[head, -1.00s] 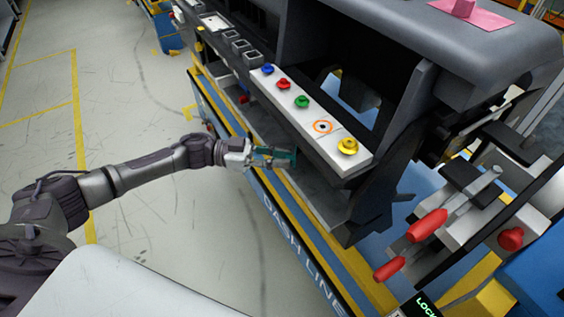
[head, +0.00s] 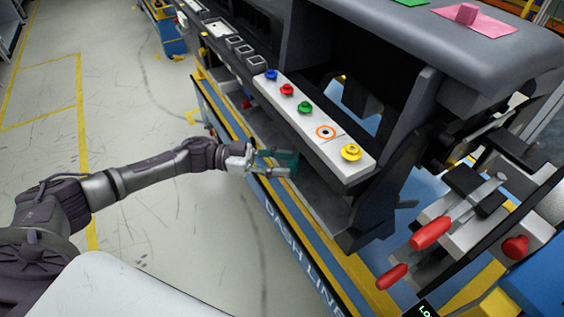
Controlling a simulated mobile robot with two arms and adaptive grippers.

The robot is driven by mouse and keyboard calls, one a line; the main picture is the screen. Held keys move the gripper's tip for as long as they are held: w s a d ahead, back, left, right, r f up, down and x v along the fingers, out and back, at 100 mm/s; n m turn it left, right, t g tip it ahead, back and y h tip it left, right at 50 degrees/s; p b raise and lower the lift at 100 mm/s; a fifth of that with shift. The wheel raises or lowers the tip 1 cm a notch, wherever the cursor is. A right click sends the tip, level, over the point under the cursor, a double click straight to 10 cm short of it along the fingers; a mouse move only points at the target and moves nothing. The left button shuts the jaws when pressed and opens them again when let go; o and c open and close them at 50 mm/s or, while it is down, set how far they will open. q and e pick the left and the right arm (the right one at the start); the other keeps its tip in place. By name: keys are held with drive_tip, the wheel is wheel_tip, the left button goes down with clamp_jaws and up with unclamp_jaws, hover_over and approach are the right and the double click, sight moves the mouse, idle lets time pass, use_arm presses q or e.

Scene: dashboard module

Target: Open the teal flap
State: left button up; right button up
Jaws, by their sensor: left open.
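A small dark teal piece (head: 286,157) shows at the dashboard's lower front edge, below the white button panel. It overlaps my left gripper's fingers, so I cannot tell its full outline, whether it is the flap, or whether the fingers touch it. My left gripper (head: 278,165) reaches in from the left at this spot. Its fingers are spread apart, pointing right toward the dashboard. My right gripper is not in view.
The white panel (head: 296,110) carries blue, red, green and yellow buttons and an orange ring. Red-handled clamps (head: 431,233) stand at the lower right. A pink pad (head: 474,19) lies on the dashboard top. The floor at left is clear.

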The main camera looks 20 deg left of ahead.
use_arm(q)
drive_tip(key=v, duration=1.1)
drive_tip(key=shift+a, duration=0.35)
drive_tip(key=w+f+n+t+y+p, duration=0.1)
drive_tip(key=w+f+n+t+y, duration=0.2)
drive_tip(key=f, duration=0.5)
drive_tip(key=w+f+n+t+y, duration=0.2)
drive_tip(key=f+n+t+y, duration=0.25)
drive_tip(key=f, duration=0.45)
drive_tip(key=s+a+f+n+y, duration=0.1)
drive_tip(key=s+f+n+y, duration=0.4)
drive_tip(key=f, duration=1.2)
drive_tip(key=s+d+f+g+y+p, duration=0.1)
drive_tip(key=s+f+g+y, duration=0.1)
drive_tip(key=s+f, duration=0.55)
drive_tip(key=s+f+g+y, duration=0.2)
drive_tip(key=s+f+g, duration=0.15)
drive_tip(key=s, duration=0.75)
drive_tip(key=s+d+f+g, duration=0.1)
drive_tip(key=s+d+f, duration=0.1)
drive_tip(key=s, duration=0.5)
drive_tip(key=s+d+f+g, duration=0.2)
drive_tip(key=s, duration=0.6)
drive_tip(key=s+d+f+g, duration=0.2)
drive_tip(key=s+d+f, duration=0.1)
drive_tip(key=s, duration=0.4)
drive_tip(key=shift+s+y+p, duration=0.15)
drive_tip(key=shift+y+p, duration=0.25)
drive_tip(key=shift+y, duration=0.05)
